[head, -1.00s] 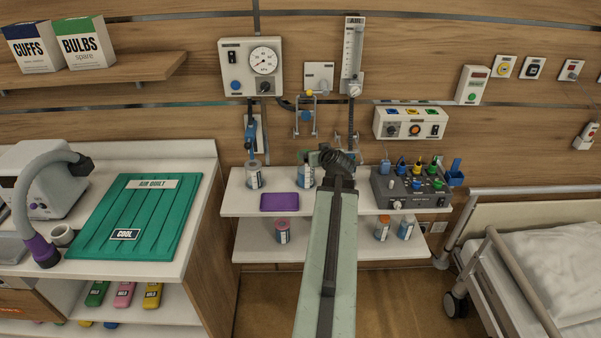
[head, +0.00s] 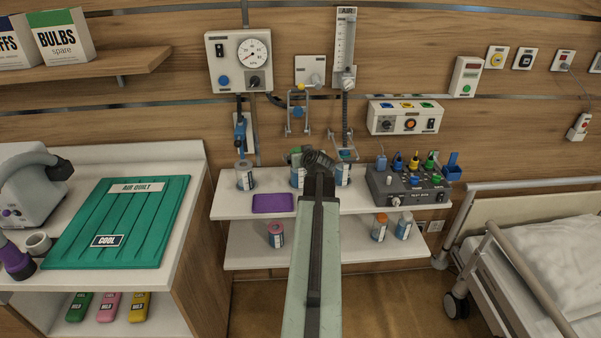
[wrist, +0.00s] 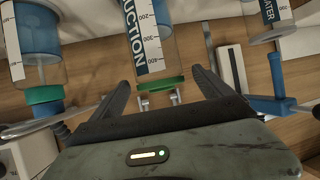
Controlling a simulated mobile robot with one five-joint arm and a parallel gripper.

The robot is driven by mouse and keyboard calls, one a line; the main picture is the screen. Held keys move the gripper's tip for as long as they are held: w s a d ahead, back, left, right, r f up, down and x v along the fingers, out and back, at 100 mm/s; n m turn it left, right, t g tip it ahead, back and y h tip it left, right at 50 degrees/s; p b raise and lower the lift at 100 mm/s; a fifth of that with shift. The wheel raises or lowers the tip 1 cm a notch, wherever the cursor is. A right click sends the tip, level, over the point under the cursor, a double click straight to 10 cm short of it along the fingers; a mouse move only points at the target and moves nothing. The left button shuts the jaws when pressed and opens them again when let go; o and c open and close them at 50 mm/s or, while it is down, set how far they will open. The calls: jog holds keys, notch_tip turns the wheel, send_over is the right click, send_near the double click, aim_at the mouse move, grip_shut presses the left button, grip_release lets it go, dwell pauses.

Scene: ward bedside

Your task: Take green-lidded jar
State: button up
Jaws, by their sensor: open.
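The green-lidded jar (wrist: 147,35) is clear, with a dark label ending in "UCTION" and a graduated scale. It shows at the top of the wrist view, and its green lid (wrist: 160,85) lies between my gripper's fingers. My gripper (wrist: 163,82) is open; contact with the jar cannot be made out. In the head view, a jar (head: 296,178) stands on the upper white shelf just left of my gripper (head: 318,160), with a bit of green above it. My arm partly hides this area.
A second clear jar (wrist: 40,45) with a teal band is at left in the wrist view; a "WATER" jar (wrist: 273,12) is at right. The upper shelf (head: 335,205) also holds a purple tray (head: 273,203) and a grey test box (head: 408,190). A bed (head: 540,240) is at right.

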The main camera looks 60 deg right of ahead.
jog(key=x, duration=0.2)
jog(key=shift+w+d+f, duration=0.15)
jog(key=shift+d+f, duration=0.05)
jog(key=shift+f, duration=0.05)
jog(key=shift+r, duration=0.1)
grip_shut()
